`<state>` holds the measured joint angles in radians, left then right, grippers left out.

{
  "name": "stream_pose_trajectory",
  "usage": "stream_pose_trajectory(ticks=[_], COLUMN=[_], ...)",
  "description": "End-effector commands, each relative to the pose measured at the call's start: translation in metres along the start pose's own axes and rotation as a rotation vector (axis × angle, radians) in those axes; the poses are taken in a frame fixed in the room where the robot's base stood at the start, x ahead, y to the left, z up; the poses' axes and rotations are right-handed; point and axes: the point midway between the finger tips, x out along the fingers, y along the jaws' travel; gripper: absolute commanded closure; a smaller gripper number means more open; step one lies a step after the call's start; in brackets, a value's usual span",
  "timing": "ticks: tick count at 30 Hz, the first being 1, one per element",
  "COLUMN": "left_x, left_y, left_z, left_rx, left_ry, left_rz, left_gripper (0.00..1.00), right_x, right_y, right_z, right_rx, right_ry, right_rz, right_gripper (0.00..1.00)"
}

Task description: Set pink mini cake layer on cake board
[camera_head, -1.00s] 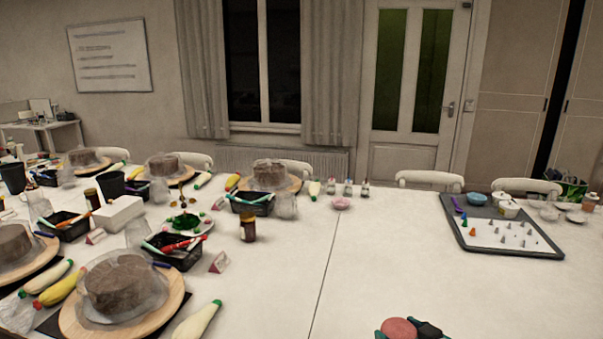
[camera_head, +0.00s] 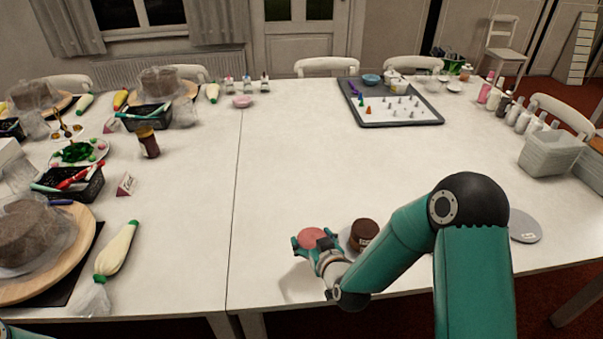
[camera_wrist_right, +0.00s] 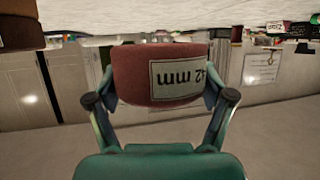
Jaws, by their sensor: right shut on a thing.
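The pink mini cake layer (camera_head: 311,235) is a short round disc held by my right gripper (camera_head: 314,243) over the near part of the table. In the right wrist view the layer (camera_wrist_right: 135,75) sits between both fingers, its "42 mm" label upside down. A brown cake layer (camera_head: 364,231) stands just right of it, on a pale disc (camera_head: 345,240) mostly hidden by the layer and my arm. The brown layer also shows at the wrist view's upper left (camera_wrist_right: 20,32). A grey round board (camera_head: 524,227) lies at the right. My left gripper is out of view.
A dark tray (camera_head: 395,122) with small piping tips lies at the back. Grey bins (camera_head: 550,153) and bottles stand at right. The table's middle is clear.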

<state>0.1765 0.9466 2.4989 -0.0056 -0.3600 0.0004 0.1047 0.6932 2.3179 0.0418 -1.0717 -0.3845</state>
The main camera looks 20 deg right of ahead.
Motion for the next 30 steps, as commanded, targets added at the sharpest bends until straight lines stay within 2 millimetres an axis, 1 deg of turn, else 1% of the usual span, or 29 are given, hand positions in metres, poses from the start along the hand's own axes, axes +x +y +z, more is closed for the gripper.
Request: stream_pose_trajectory(ticks=[3,5,8,10,13,15,17,20,23,26,27,29,30], left_x=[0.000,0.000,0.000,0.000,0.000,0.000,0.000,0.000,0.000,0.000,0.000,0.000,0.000], left_y=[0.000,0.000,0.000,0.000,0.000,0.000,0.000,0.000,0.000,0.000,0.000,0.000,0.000], left_z=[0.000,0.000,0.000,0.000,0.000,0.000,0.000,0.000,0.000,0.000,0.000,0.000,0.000], left_rx=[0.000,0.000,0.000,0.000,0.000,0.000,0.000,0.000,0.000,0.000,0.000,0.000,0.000], left_ry=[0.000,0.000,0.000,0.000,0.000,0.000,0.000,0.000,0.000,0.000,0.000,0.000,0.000], left_rz=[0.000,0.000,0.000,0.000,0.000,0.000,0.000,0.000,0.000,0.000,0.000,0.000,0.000], left_gripper=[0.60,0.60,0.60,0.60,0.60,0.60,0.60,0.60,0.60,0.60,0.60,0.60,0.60], right_x=[0.000,0.000,0.001,0.002,0.001,-0.001,-0.002,-0.005,-0.007,-0.010,-0.011,-0.014,-0.016], right_y=[-0.002,-0.008,-0.028,-0.046,-0.068,-0.074,-0.075,-0.067,-0.049,-0.021,-0.006,0.015,0.030], right_z=[0.001,0.005,0.006,0.003,-0.014,-0.028,-0.039,-0.055,-0.073,-0.092,-0.100,-0.112,-0.120], right_rx=[0.006,0.009,-0.010,-0.032,-0.072,-0.097,-0.115,-0.137,-0.151,-0.157,-0.156,-0.156,-0.153], right_ry=[0.000,-0.001,0.002,0.003,0.009,0.010,0.009,0.008,0.006,0.007,0.008,0.008,0.008], right_rz=[0.012,0.018,-0.026,-0.078,-0.170,-0.229,-0.271,-0.321,-0.352,-0.360,-0.357,-0.350,-0.343], right_gripper=[0.54,0.54,0.54,0.54,0.54,0.54,0.54,0.54,0.54,0.54,0.54,0.54,0.54])
